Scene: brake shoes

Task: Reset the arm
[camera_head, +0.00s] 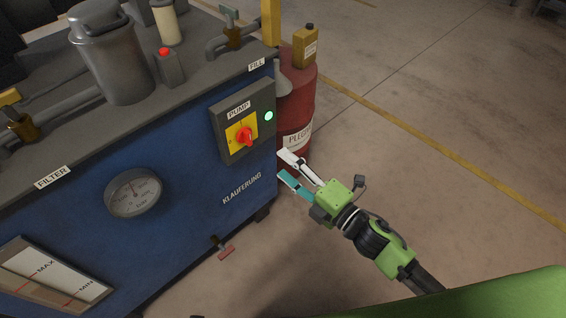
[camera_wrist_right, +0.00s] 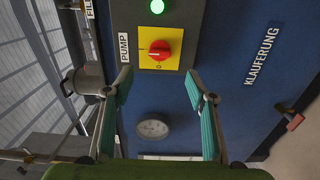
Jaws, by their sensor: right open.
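My right gripper (camera_head: 286,168) is open and empty in the head view, beside the right end of the blue machine. In the right wrist view its two teal-padded fingers (camera_wrist_right: 160,97) stand wide apart, with nothing between them. Beyond them is the pump switch box (camera_head: 243,119), with a red knob (camera_head: 246,137) on a yellow plate and a lit green lamp (camera_head: 269,115). The knob (camera_wrist_right: 159,50) and lamp (camera_wrist_right: 157,6) also show in the wrist view. The gripper is apart from the knob. My left gripper is not in view.
The blue machine (camera_head: 185,225) carries a round gauge (camera_head: 133,192), a grey canister (camera_head: 110,55) and pipes on top. A red drum (camera_head: 297,105) with a yellow-brown can (camera_head: 305,46) stands behind its right end. A red-handled valve (camera_head: 226,252) sticks out low. The floor on the right is clear.

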